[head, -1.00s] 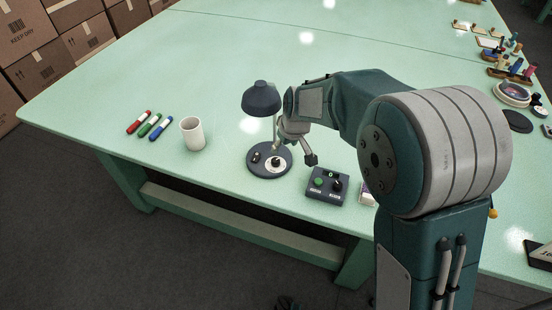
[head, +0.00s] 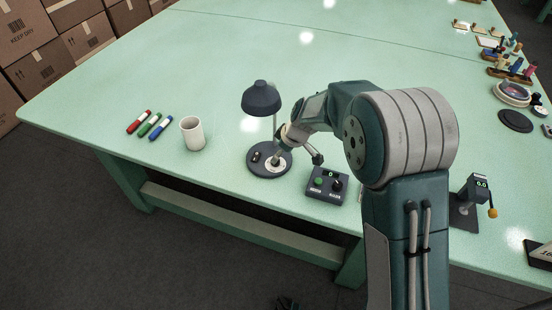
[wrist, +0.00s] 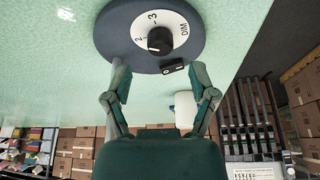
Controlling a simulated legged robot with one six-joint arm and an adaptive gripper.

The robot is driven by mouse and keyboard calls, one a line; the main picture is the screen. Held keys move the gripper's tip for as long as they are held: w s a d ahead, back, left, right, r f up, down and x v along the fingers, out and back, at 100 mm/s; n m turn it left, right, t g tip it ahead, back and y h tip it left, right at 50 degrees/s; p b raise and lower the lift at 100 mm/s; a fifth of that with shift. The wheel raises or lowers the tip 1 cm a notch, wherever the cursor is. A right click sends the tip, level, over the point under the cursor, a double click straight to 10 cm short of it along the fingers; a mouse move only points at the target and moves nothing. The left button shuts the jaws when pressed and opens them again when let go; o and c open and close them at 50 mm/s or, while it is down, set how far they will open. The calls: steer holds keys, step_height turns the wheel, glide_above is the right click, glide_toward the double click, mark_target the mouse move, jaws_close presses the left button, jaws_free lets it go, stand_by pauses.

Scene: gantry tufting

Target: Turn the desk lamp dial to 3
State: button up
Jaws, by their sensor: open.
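The desk lamp (head: 262,98) has a dark shade on a thin stem and a round dark base, which also shows in the wrist view (wrist: 118,40). Its black dial knob (wrist: 160,40) sits on a white disc (wrist: 177,24) printed with 2, 3 and DIM. I cannot tell exactly which mark the knob points to. A small black switch (wrist: 173,67) is on the base beside the dial. My gripper (wrist: 160,76) is open and empty, its fingers apart on either side below the dial in the wrist view.
A control box (head: 327,184) with a green button and a knob stands just right of the lamp. A white cup (head: 193,134) and three markers (head: 150,124) are to the left.

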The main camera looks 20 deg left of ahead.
steer(key=x, duration=0.4)
steer(key=shift+f, duration=0.15)
jaws_close()
